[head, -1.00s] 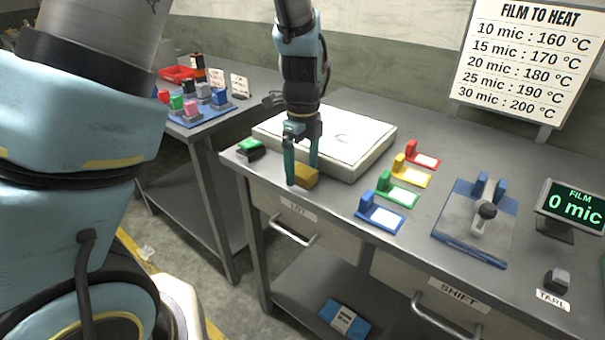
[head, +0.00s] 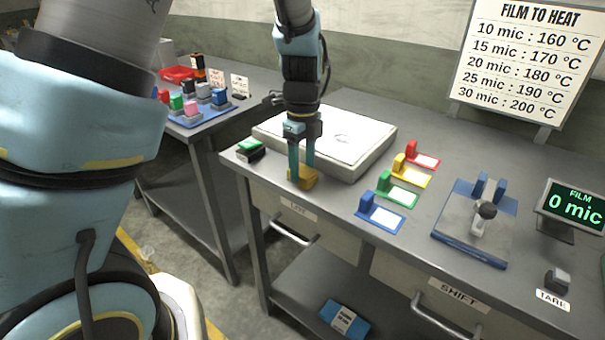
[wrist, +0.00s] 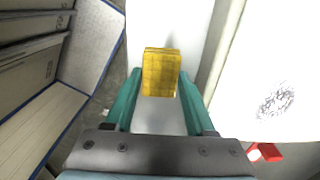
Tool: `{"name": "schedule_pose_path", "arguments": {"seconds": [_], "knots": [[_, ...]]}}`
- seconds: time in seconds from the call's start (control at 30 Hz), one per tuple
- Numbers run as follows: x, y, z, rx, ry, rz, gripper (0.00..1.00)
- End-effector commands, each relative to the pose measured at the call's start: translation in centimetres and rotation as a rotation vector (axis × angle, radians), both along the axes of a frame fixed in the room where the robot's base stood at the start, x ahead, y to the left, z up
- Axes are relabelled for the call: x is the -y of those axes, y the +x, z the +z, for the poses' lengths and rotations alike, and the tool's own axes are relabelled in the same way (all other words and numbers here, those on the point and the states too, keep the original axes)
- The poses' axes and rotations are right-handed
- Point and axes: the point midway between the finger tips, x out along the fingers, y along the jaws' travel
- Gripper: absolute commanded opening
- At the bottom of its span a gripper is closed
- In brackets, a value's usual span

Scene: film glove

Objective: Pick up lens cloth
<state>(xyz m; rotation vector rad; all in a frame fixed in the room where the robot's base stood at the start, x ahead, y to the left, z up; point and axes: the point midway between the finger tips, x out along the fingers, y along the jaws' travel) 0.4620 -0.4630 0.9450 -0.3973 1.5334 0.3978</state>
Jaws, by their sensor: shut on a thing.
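The lens cloth appears to be the yellow folded block (head: 303,179) on the bench top, in front of the white flat box. It also shows in the wrist view (wrist: 161,73), with a faint grid on its surface. My gripper (head: 302,172) points down at it, with one teal finger on each side. In the wrist view my gripper (wrist: 160,92) is shut on the yellow cloth near the fingertips. The cloth's lower side is hidden, so I cannot tell whether it still touches the bench.
The white flat box (head: 365,133) stands right behind my gripper. A green-topped black block (head: 250,150) sits to the left. Colored tabs with cards, such as the blue one (head: 385,218), stand to the right. A blue-based device (head: 472,245) stands farther right.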

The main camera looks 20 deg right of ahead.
Motion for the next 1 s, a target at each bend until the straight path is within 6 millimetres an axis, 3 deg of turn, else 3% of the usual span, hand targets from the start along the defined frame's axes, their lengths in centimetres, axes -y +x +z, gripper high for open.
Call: {"name": "schedule_pose_path", "arguments": {"seconds": [0.23, 0.5, 0.7, 1.0], "knots": [[0.1, 0.0, 1.4, 0.002, -0.005, -0.002, 0.03], [0.1, 0.1, 6.6, 0.003, -0.006, -0.001, 0.03], [0.1, 0.1, 9.3, 0.002, -0.003, -0.001, 0.03], [0.0, 0.0, 10.0, 0.000, 0.000, 0.000, 0.03]]}}
